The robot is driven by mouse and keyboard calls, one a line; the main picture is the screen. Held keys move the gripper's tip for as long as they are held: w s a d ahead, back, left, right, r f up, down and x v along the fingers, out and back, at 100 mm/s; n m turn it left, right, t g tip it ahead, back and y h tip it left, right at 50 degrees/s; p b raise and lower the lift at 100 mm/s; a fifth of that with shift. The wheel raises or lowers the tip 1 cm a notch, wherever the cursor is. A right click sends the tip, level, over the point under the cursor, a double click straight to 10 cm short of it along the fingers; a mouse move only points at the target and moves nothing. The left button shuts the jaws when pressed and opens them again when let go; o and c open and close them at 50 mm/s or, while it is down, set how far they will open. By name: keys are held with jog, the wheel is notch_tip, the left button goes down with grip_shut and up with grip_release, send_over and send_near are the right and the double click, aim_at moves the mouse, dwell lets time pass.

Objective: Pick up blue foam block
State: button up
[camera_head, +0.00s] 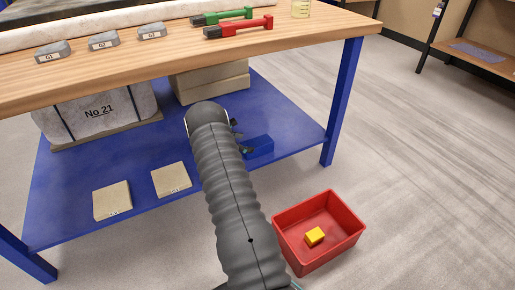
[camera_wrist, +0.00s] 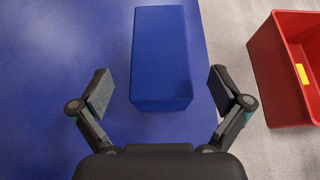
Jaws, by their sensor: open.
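The blue foam block (camera_head: 259,147) lies on the blue lower shelf (camera_head: 290,115) of the workbench, near its front right part. In the head view my arm hides part of it. In the wrist view the block (camera_wrist: 161,60) is a long blue box running away from me. My gripper (camera_wrist: 161,92) is open, with one finger on each side of the block's near end. Gaps show between both fingers and the block. In the head view only a small dark part of my gripper (camera_head: 238,140) shows beside the block.
A red bin (camera_head: 345,238) holding a yellow block (camera_head: 314,236) stands on the floor at right; the bin also shows in the wrist view (camera_wrist: 268,60). Two beige slabs (camera_head: 112,201) (camera_head: 171,180) and a wrapped "No 21" bundle (camera_head: 100,112) lie on the shelf. The wooden bench top (camera_head: 180,55) is above.

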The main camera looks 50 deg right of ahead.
aim_at(255, 143)
jog(key=shift+x, duration=3.15)
jog(key=shift+d+r, duration=0.1)
jog(key=shift+r, duration=0.1)
jog(key=c, duration=1.1)
